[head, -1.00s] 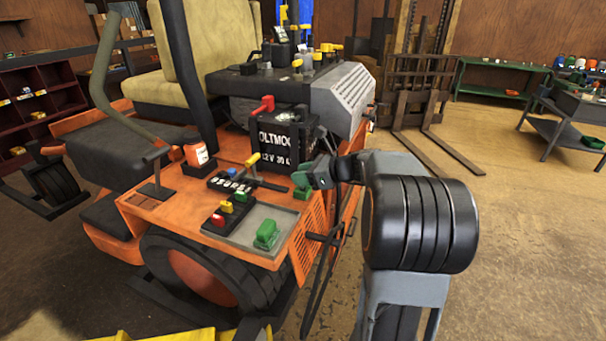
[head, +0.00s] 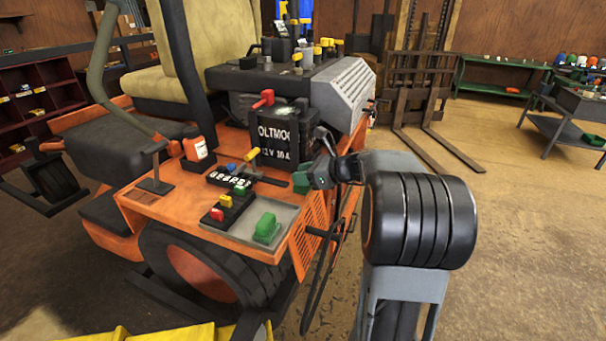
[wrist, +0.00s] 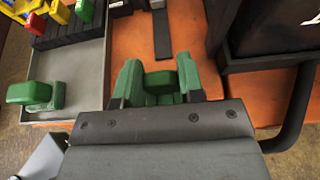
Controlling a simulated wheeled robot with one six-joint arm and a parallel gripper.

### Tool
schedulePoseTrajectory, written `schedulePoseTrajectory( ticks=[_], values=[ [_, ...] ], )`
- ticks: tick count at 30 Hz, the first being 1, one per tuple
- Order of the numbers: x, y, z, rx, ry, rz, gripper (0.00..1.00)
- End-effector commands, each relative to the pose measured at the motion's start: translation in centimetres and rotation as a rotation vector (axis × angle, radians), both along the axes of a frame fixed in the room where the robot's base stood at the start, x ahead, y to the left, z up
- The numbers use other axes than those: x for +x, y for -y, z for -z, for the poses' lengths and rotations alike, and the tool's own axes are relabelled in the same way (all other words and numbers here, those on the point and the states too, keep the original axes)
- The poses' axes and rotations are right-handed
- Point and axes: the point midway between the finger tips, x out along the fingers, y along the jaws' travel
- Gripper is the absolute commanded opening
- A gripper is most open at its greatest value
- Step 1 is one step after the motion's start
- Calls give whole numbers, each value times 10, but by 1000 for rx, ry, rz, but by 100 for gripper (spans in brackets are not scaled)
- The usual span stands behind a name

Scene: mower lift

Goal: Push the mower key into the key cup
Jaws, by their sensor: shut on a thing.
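My gripper (head: 301,181) is over the right side of the orange mower deck (head: 150,208), beside the black battery. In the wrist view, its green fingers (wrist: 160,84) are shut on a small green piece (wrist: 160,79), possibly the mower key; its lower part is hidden. A green block on a base (head: 265,228) stands in the grey tray (head: 238,240), left of my gripper and apart from it. Beside it, a black holder (head: 236,208) carries red, yellow and green pieces. I cannot tell which thing is the key cup.
The black battery (head: 287,138) with a red knob (head: 263,100) stands close behind my gripper. A black panel with a yellow-tipped lever (head: 252,155) and a white-and-orange bottle (head: 195,147) are on the deck. A forklift (head: 420,85) stands behind; the floor at right is open.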

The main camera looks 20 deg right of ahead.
Motion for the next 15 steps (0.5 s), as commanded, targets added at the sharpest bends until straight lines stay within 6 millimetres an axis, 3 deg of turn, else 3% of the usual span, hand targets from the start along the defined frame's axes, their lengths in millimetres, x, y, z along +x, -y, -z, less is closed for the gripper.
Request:
schedulePoseTrajectory(
  ticks=[6,7,15],
  values=[
    [0,0,0,0,0,0,13],
    [0,0,0,0,0,0,37],
    [0,0,0,0,0,0,63]
  ],
)
